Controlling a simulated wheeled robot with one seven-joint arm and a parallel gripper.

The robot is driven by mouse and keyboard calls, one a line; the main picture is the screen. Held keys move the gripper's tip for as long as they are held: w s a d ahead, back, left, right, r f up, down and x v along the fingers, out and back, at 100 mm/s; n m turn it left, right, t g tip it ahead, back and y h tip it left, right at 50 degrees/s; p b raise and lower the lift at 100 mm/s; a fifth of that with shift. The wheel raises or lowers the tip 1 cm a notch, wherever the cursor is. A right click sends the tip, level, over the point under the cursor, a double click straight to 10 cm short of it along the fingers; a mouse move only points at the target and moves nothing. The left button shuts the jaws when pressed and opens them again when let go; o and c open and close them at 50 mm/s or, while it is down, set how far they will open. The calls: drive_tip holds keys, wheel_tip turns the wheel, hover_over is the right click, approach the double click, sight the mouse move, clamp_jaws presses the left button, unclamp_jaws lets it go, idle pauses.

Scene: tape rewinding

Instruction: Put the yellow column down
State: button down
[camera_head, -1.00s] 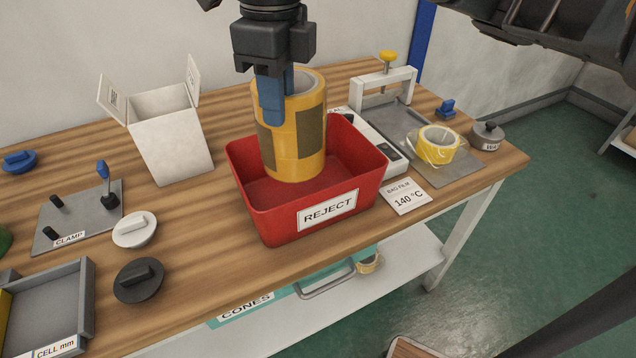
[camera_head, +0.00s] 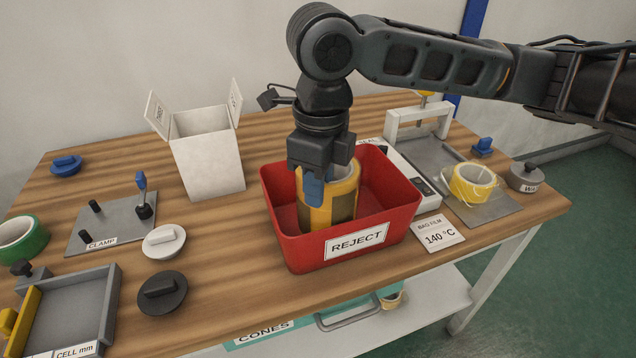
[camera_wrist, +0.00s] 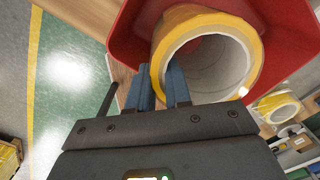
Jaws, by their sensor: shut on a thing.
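The yellow column (camera_head: 343,204) is a hollow, upright cylinder with dark patches. It stands inside the red REJECT bin (camera_head: 400,219), its lower part hidden by the bin's front wall. My gripper (camera_head: 313,195) reaches down from above with blue fingers and is shut on the column's left wall. In the wrist view, the two blue fingers (camera_wrist: 164,85) are at the column's rim (camera_wrist: 167,42), and its pale hollow inside shows. I cannot tell whether the column's base touches the bin floor.
A white open box (camera_head: 208,165) stands left of the bin. A sealing device with a white frame (camera_head: 418,112) and a yellow tape roll (camera_head: 472,183) are to the right. A clamp plate (camera_head: 115,225), round lids (camera_head: 163,241) and a grey tray (camera_head: 75,315) lie left.

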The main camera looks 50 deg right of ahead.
drive_tip(key=shift+f+b, duration=0.35)
drive_tip(key=shift+b, duration=0.05)
drive_tip(key=shift+f, duration=0.25)
drive_tip(key=c, duration=1.1)
unclamp_jaws()
drive_tip(key=shift+o, duration=0.2)
drive_tip(key=shift+r, duration=0.1)
wheel_tip(320, 180, up, 13)
drive_tip(key=p, duration=0.1)
drive_tip(key=shift+s+p, duration=0.25)
drive_tip(key=shift+p, duration=0.1)
drive_tip(key=shift+a, duration=0.1)
